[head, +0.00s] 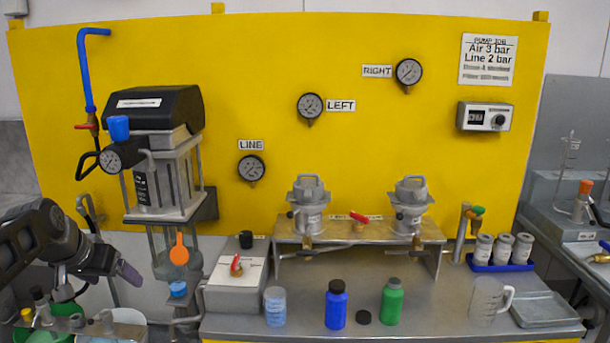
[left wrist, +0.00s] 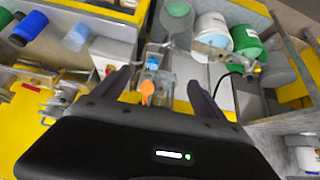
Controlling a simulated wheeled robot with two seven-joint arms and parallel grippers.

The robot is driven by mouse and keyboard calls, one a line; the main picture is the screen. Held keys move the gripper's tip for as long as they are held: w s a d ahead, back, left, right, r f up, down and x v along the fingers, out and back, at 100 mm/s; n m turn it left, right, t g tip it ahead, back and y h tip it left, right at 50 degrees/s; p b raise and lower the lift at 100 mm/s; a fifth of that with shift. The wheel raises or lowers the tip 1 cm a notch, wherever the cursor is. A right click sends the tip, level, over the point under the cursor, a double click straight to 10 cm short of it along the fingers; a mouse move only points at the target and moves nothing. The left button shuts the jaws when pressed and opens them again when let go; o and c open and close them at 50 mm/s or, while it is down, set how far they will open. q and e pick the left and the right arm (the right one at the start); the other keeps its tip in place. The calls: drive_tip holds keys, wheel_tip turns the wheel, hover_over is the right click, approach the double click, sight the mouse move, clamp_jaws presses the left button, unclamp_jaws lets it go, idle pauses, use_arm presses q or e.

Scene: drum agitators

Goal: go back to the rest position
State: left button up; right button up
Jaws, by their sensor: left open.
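My left gripper (head: 128,273) is at the lower left of the head view, left of the pump unit and in front of the yellow panel. In the left wrist view its two fingers (left wrist: 158,88) are spread apart with nothing between the tips. The orange tag (left wrist: 147,88) and a small blue cup (left wrist: 152,64) show beyond the fingers, apart from them. In the head view the orange tag (head: 179,250) hangs under the pump unit (head: 165,180). My right gripper is in neither view.
The steel bench (head: 400,322) carries a blue bottle (head: 336,304), a green bottle (head: 392,301), a clear beaker (head: 486,298) and a box with a red valve (head: 235,285). Containers (head: 110,325) crowd the lower left below my gripper. A side bench (head: 575,225) stands at the right.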

use_arm(q)
drive_tip(key=w+d+f+n+t, duration=0.1)
drive_tip(key=w+d+f, duration=0.2)
drive_tip(key=d+f, duration=0.35)
drive_tip(key=w+d+f+n, duration=0.1)
drive_tip(key=w+d+f, duration=0.2)
drive_tip(key=f, duration=0.7)
drive_tip(key=s+d+f+g+h, duration=0.1)
drive_tip(key=s+d+f, duration=0.2)
drive_tip(key=d+f, duration=0.4)
drive_tip(key=s+d+f+h, duration=0.1)
drive_tip(key=s+d+f, duration=0.25)
drive_tip(key=f, duration=0.55)
drive_tip(key=s+d+f+g+h, duration=0.1)
drive_tip(key=s+d+f+g, duration=0.1)
drive_tip(key=s+d+f, duration=0.3)
drive_tip(key=s+d+f+g, duration=0.2)
drive_tip(key=s+d+f, duration=0.3)
drive_tip(key=s, duration=0.8)
drive_tip(key=s+d+f+g+h, duration=0.1)
drive_tip(key=s+d+f+g, duration=0.1)
drive_tip(key=s+d+f, duration=0.4)
drive_tip(key=s, duration=0.4)
drive_tip(key=shift+d+m+h, duration=0.15)
drive_tip(key=shift+m+h, duration=0.15)
drive_tip(key=shift+m, duration=0.1)
